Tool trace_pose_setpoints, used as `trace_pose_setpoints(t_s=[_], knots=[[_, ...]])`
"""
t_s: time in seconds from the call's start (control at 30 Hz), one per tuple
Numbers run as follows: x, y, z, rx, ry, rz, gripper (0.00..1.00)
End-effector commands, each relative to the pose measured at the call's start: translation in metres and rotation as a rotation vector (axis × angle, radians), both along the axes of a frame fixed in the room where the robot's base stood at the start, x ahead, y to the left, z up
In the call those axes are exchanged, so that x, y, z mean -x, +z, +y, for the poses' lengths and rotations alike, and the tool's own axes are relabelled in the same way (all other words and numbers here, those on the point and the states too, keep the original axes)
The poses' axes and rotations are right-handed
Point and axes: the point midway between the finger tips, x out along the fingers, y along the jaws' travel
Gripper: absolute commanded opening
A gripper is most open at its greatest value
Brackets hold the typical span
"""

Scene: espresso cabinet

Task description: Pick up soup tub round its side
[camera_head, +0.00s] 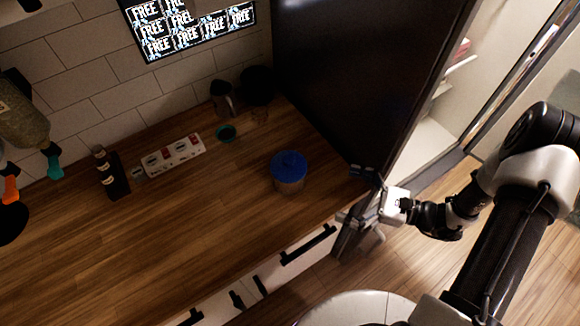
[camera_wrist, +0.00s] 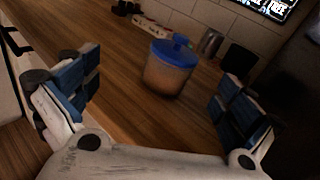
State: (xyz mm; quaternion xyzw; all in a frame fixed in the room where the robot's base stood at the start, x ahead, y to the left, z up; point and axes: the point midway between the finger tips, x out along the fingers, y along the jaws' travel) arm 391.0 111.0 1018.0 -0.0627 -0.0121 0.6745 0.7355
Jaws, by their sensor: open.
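The soup tub (camera_head: 289,174) is a round, clear container with a blue lid and brownish contents. It stands upright on the wooden counter near the front edge at the right. In the wrist view the tub (camera_wrist: 168,72) is ahead of my gripper (camera_wrist: 160,98), roughly centred between the two blue-padded fingers but farther off. In the head view my gripper (camera_head: 356,195) is at the counter's right front corner, to the right of the tub and apart from it. My gripper is open and empty.
A tall dark panel (camera_head: 360,75) rises at the counter's right. The counter around the tub is clear.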

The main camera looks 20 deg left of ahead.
Motion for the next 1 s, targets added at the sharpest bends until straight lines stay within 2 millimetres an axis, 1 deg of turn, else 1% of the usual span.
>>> trace_pose_setpoints(t_s=[0.03,0.1,0.2,0.27,0.37,0.7,0.8,0.9,1.0], knots=[[-0.001,-0.010,-0.002,-0.028,-0.044,0.035,1.00],[-0.005,-0.021,-0.004,-0.055,-0.091,0.063,1.00],[-0.007,-0.031,-0.005,-0.077,-0.134,0.089,1.00],[-0.009,-0.034,-0.003,-0.084,-0.146,0.096,1.00],[-0.011,-0.035,0.010,-0.086,-0.148,0.100,1.00],[-0.028,-0.035,0.081,-0.084,-0.143,0.097,1.00],[-0.032,-0.035,0.098,-0.083,-0.144,0.097,1.00],[-0.035,-0.034,0.108,-0.084,-0.146,0.096,1.00],[-0.037,-0.034,0.113,-0.084,-0.148,0.096,1.00]])
